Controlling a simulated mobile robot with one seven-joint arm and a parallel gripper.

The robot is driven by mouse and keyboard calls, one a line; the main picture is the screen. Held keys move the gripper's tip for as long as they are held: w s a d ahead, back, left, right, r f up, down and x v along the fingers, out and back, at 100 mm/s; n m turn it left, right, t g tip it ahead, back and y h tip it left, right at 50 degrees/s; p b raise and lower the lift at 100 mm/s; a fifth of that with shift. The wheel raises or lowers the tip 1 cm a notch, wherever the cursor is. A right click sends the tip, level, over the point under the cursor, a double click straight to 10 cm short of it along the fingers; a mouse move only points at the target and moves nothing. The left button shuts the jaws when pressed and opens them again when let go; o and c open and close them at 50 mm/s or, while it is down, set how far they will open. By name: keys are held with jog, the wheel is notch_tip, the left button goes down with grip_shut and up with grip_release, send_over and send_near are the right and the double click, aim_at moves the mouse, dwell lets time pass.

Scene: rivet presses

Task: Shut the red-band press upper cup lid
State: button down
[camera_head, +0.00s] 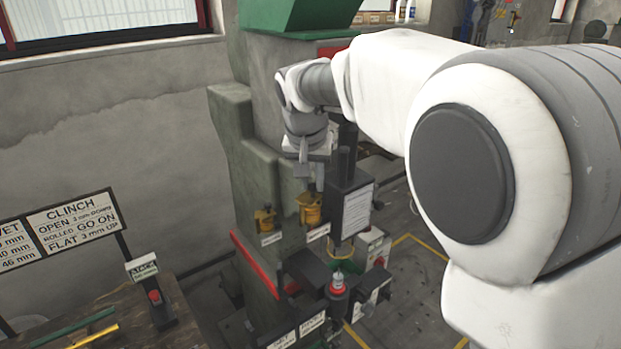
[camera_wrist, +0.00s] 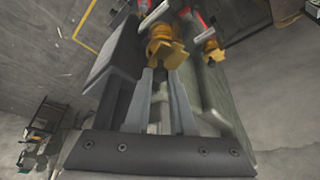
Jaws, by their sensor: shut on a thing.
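The green press (camera_head: 262,165) stands in the middle of the head view, with a slanted red band (camera_head: 254,264) low on its front. Two yellow cups are on its face, each above a small white label: a left cup (camera_head: 265,219) and a right cup (camera_head: 310,209). My gripper (camera_head: 319,184) points down at the right cup. In the wrist view my gripper (camera_wrist: 161,74) has its fingertips together at a yellow lid part (camera_wrist: 166,50) of that cup, shut on it. The fingers hide part of it. The other yellow cup (camera_wrist: 213,51) is to the right there, untouched.
A dark box with a white notice (camera_head: 352,205) stands close right of my gripper.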

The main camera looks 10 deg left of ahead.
jog(key=shift+s+d+r+m+h, duration=0.1)
jog(key=shift+m+h, duration=0.15)
jog(key=shift+m, duration=0.4)
jog(key=shift+s+d+f+m+h, duration=0.15)
jog(key=shift+m+h, duration=0.15)
jog(key=shift+m, duration=0.4)
jog(key=shift+s+d+r+m+h, duration=0.15)
jog(key=shift+m+h, duration=0.1)
jog(key=shift+m, duration=0.4)
jog(key=c, duration=0.8)
grip_release()
jog(key=shift+o, duration=0.2)
jog(key=v, duration=1.7)
jog(key=shift+w+r, duration=0.15)
jog(key=shift+r, duration=0.1)
